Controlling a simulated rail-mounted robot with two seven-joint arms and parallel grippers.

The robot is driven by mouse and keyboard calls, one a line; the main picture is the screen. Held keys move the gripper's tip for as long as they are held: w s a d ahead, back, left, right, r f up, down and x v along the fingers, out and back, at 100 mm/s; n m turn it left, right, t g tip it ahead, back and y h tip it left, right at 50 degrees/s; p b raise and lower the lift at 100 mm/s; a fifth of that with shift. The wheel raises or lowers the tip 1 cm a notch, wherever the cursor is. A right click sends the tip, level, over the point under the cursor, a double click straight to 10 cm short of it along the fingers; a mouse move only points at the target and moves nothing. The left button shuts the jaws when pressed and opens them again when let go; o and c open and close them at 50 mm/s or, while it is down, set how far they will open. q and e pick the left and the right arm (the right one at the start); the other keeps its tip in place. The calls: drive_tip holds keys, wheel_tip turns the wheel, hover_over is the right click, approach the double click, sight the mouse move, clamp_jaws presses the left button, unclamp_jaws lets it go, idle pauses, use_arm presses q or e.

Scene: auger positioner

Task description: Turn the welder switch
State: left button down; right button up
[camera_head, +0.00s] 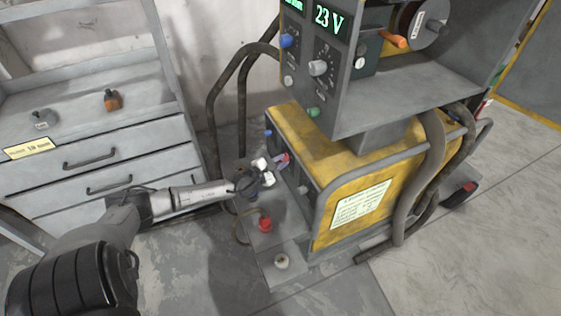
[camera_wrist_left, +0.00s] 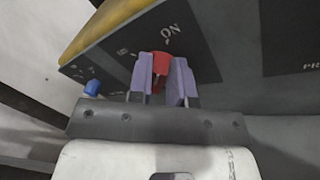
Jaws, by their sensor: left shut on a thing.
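The welder (camera_head: 290,140) is a yellow machine with a dark front panel, under a grey wire feeder unit. Its switch is a red knob (camera_wrist_left: 160,64) on the dark panel (camera_wrist_left: 205,50), with "ON" printed above it to the right. My left gripper (camera_head: 283,160) reaches the panel from the left in the head view. In the left wrist view its two purple fingertips (camera_wrist_left: 161,80) stand on either side of the red knob and are shut on it. The lower part of the knob is partly hidden between the fingers. My right gripper is in neither view.
A blue knob or connector (camera_wrist_left: 92,87) sits left of the switch. A red part (camera_head: 265,224) and a pale round part (camera_head: 281,262) are on the welder's base. Grey drawers (camera_head: 100,150) stand to the left. Thick hoses (camera_head: 425,160) hang at the right.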

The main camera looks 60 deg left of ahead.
use_arm(q)
drive_tip(key=c, duration=1.1)
unclamp_jaws()
drive_tip(key=shift+o, duration=0.2)
drive_tip(key=shift+s, duration=0.1)
drive_tip(key=shift+s+d, duration=0.1)
drive_tip(key=shift+s, duration=0.2)
drive_tip(key=s+d+p, duration=0.1)
drive_tip(key=s+p, duration=0.4)
drive_tip(key=s, duration=0.8)
drive_tip(key=shift+d, duration=0.4)
drive_tip(key=shift+w, duration=0.1)
